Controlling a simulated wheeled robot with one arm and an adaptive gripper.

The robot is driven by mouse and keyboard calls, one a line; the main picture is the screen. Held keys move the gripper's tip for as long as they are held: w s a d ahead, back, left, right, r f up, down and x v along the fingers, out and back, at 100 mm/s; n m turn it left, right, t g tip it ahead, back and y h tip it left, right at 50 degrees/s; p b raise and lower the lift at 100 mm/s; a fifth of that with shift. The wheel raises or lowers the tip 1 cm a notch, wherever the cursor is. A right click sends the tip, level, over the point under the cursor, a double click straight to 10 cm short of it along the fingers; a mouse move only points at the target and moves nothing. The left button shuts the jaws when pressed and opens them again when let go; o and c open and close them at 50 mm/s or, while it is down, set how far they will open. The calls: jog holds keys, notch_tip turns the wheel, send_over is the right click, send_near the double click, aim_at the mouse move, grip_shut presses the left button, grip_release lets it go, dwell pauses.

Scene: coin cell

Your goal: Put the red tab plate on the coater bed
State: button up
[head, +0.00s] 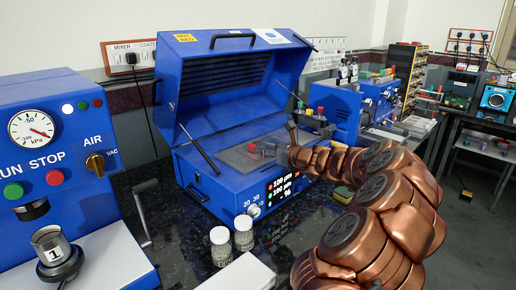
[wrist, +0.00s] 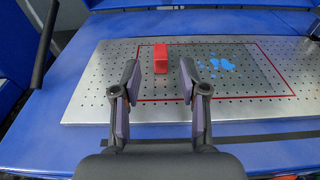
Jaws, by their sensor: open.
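The coater bed (wrist: 90,90) is a perforated silver plate with a thin red outline; in the head view it lies inside the open blue coater (head: 215,190). A red tab (wrist: 160,58) stands on the bed inside the outline, left of some blue spots, and shows in the head view (head: 252,148). My gripper (wrist: 158,74) is open over the bed. Its two dark fingers are apart, and the tab shows beyond the gap between their tips, with no visible contact. In the head view my gripper (head: 274,147) is small.
The coater's raised lid (head: 235,75) stands behind the bed, with a strut on each side. Two small jars (head: 232,244) stand in front of the coater. A blue control box (head: 50,150) is at left. Benches with other machines (head: 375,95) are at right.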

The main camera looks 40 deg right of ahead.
jog(key=shift+s+r, duration=0.15)
jog(key=shift+s, duration=1)
jog(key=shift+s+r, duration=0.2)
jog(key=shift+s, duration=0.95)
jog(key=shift+s+r, duration=0.15)
jog(key=shift+s, duration=1)
jog(key=w+a+n+y, duration=0.1)
jog(key=a, duration=0.1)
jog(key=w+a+n, duration=0.1)
jog(key=a, duration=0.2)
jog(key=w+a+n+y, duration=0.1)
jog(key=a, duration=0.2)
jog(key=shift+w+r+n+g+y, duration=0.2)
jog(key=shift+r+n+g+y, duration=0.1)
jog(key=shift+n+g, duration=0.1)
jog(key=a+f+n+g+y, duration=0.2)
jog(key=a+n+g+y, duration=0.7)
jog(key=a, duration=1.7)
jog(key=s+a+f+n+g+h, duration=0.3)
jog(key=s+a+f+n+h, duration=0.15)
jog(key=s+a+n, duration=0.75)
jog(key=s+d+f+n+g+h, duration=0.1)
jog(key=s+f+n+g+h, duration=0.2)
jog(key=s, duration=0.6)
jog(key=s+d+f+n+g+h, duration=0.1)
jog(key=s+f+n+h, duration=0.3)
jog(key=s+n, duration=0.4)
jog(key=shift+s+g, duration=0.9)
